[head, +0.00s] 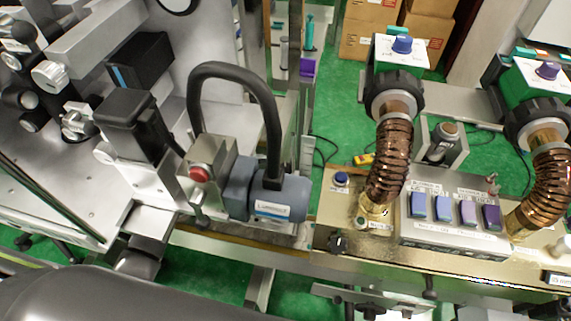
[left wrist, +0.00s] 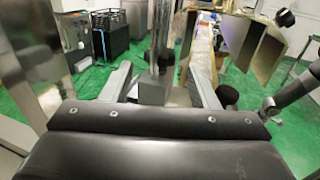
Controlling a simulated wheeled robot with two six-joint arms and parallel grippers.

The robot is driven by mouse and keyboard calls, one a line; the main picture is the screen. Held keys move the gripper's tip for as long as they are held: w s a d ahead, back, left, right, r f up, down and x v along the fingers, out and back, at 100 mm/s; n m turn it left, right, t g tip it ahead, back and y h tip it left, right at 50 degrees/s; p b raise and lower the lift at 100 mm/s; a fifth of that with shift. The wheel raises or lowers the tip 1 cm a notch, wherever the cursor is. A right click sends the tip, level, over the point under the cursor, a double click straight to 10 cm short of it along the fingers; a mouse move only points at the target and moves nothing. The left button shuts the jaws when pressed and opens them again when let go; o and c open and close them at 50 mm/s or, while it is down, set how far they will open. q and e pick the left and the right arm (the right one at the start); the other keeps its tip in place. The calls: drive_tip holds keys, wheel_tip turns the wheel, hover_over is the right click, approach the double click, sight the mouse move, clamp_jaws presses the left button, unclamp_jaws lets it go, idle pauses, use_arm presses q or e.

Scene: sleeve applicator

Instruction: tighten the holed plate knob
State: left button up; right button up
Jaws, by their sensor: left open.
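Several knobs show on the machine at the left of the head view: a round silver knob (head: 50,75), a lobed silver knob (head: 78,119) and dark knobs below and above them. I cannot tell which of them is the holed plate knob. My left gripper (left wrist: 161,78) shows in the left wrist view with its two grey fingers apart and nothing seen held between them. It is not visible in the head view. A metal post stands behind the gap between the fingers. My right gripper is in neither view.
A black curved handle (head: 238,80) and a grey motor (head: 275,200) beside a red button (head: 199,173) stand right of the knobs. Further right are copper hoses (head: 390,155) and a switch box (head: 455,225). Green floor (head: 345,110) shows between the machines.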

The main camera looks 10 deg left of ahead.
sight(286, 171)
use_arm(q)
drive_tip(key=p+x, duration=0.1)
drive_tip(key=x, duration=0.4)
drive_tip(key=shift+d, duration=0.1)
drive_tip(key=c, duration=1)
drive_tip(key=shift+o, duration=0.2)
drive_tip(key=shift+w+f+m+g+b, duration=0.15)
drive_tip(key=shift+m+g+b, duration=0.4)
drive_tip(key=shift+g, duration=0.35)
drive_tip(key=shift+m+g+h+b, duration=0.35)
drive_tip(key=shift+m+g, duration=0.6)
drive_tip(key=shift+g, duration=0.45)
drive_tip(key=o, duration=1)
drive_tip(key=shift+c, duration=0.2)
